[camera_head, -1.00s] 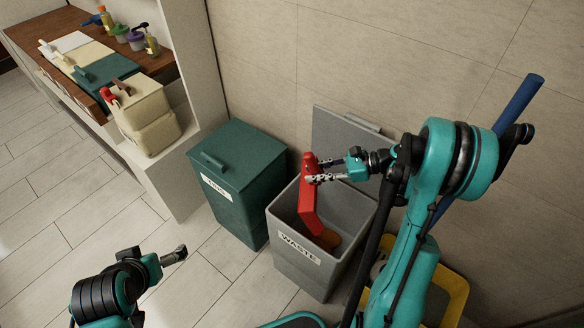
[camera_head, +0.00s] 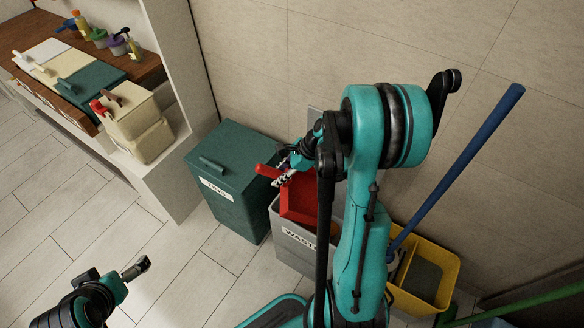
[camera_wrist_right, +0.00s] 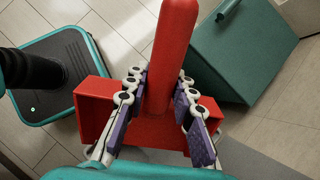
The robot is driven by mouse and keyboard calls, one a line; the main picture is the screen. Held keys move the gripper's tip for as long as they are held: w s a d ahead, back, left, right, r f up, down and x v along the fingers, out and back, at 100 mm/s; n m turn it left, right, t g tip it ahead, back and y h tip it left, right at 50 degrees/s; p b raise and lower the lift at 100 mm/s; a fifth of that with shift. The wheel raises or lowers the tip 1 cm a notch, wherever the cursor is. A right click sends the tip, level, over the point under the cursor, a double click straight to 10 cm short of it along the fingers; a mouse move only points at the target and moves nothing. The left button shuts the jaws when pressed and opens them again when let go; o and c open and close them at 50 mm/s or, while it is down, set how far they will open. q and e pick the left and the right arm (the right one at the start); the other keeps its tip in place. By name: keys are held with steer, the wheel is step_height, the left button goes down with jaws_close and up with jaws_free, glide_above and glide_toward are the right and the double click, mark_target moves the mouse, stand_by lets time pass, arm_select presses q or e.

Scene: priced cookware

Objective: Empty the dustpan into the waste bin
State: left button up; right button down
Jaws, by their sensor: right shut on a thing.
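The red dustpan (camera_head: 298,203) is over the grey waste bin (camera_head: 292,252), its pan at the opening and its handle pointing up-left. My right gripper (camera_head: 284,172) is shut on the handle, which also shows between the fingers in the right wrist view (camera_wrist_right: 172,55). The pan (camera_wrist_right: 95,100) shows below the fingers there; its contents cannot be made out. The bin's lid is raised behind it. My right arm hides much of the bin and its inside. My left gripper (camera_head: 137,268) is low at left, away from everything; its finger gap is unclear.
A closed green bin (camera_head: 237,185) stands directly left of the waste bin. A yellow bucket (camera_head: 432,272) with a blue pole (camera_head: 465,160) stands to the right. A shelf with cream containers (camera_head: 137,125) and several bottles is at upper left. The floor at left is clear.

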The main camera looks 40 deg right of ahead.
steer(key=shift+w+a+g+h+p, duration=0.3)
steer(key=shift+w+a+h, duration=0.15)
steer(key=shift+a, duration=0.3)
steer(key=w+a+f+g+h+b, duration=0.3)
steer(key=a+f+h+b, duration=0.1)
steer(key=f, duration=0.2)
steer(key=shift+h, duration=0.35)
steer(key=shift+a+f, duration=0.1)
steer(key=shift+a, duration=0.05)
